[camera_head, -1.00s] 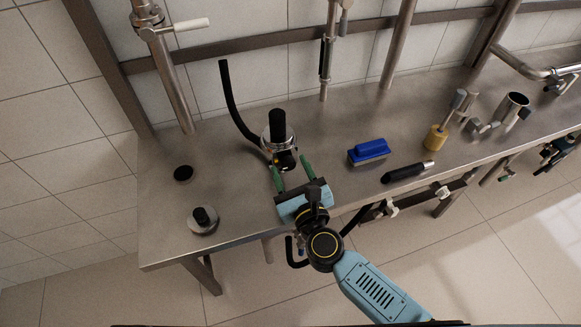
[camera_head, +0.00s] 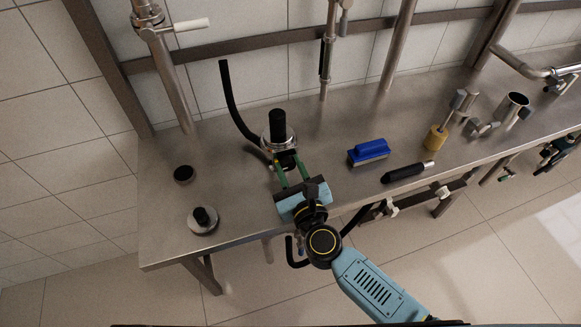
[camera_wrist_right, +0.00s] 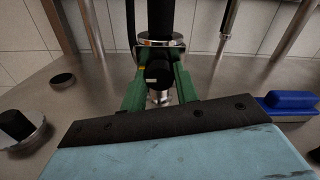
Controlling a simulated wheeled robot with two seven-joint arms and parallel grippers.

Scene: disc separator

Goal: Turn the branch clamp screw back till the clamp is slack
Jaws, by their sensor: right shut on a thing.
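The branch clamp (camera_head: 290,141) is a shiny metal ring around the foot of a black upright piece (camera_head: 277,121) on the steel table. In the right wrist view the clamp band (camera_wrist_right: 148,43) shows behind the fingers. The clamp screw's dark knob (camera_wrist_right: 158,72), with a small pale mark, faces the wrist camera. My right gripper (camera_head: 287,162) reaches in from the front, its green fingers shut on the knob's two sides; they also flank it in the wrist view (camera_wrist_right: 159,80). The screw's thread is hidden. My left gripper is not in view.
A black hose (camera_head: 231,105) rises left of the clamp. A black disc (camera_head: 183,174) and a round metal part with a black knob (camera_head: 203,220) lie to the left. A blue brush (camera_head: 368,152) and a black-handled tool (camera_head: 407,172) lie to the right, near the table's front edge.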

